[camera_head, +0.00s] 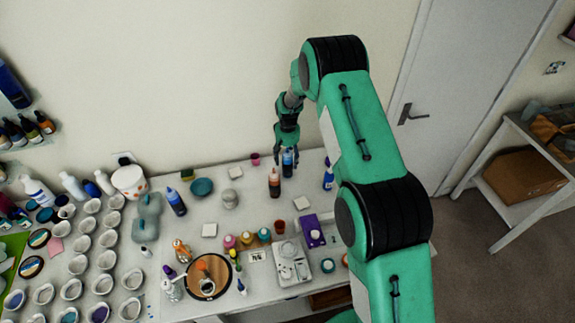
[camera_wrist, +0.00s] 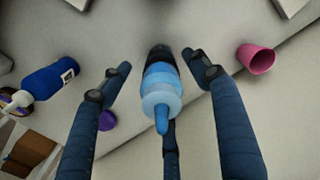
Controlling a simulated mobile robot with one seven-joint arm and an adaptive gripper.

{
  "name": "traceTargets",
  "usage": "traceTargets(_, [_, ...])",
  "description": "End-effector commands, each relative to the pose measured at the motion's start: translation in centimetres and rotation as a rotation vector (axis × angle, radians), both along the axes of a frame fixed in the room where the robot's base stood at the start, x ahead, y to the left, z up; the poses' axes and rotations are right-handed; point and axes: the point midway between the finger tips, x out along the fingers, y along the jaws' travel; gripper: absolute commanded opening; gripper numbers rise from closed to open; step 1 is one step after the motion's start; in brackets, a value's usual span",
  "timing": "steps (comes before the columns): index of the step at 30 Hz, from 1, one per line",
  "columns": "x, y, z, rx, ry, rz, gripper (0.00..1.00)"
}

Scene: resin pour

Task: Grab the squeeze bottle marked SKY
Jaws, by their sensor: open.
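A squeeze bottle with a light blue cap and nozzle (camera_wrist: 161,98) stands between my fingers in the wrist view, seen from above; its lower body is dark. In the head view the blue bottle (camera_head: 288,165) is below my gripper (camera_head: 287,150) near the back of the table. My gripper (camera_wrist: 160,68) is open, with two fingers on either side of the bottle and a third below it in the picture. I cannot see clear finger contact. No marking on this bottle is readable, so I cannot confirm SKY.
A brown-red bottle (camera_head: 274,185) stands close to the left, and another blue bottle (camera_head: 328,180) to the right. A pink cup (camera_wrist: 257,59) is nearby. A further blue bottle (camera_head: 176,203) and several white cups crowd the left side.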

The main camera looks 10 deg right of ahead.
Motion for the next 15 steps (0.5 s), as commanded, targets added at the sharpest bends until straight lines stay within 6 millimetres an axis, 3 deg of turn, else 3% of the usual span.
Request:
traceTargets(6, [0.03, 0.00, -1.36, 0.000, -0.001, 0.000, 0.62])
traceTargets(15, [0.01, 0.01, -1.46, 0.000, -0.001, 0.000, 0.62])
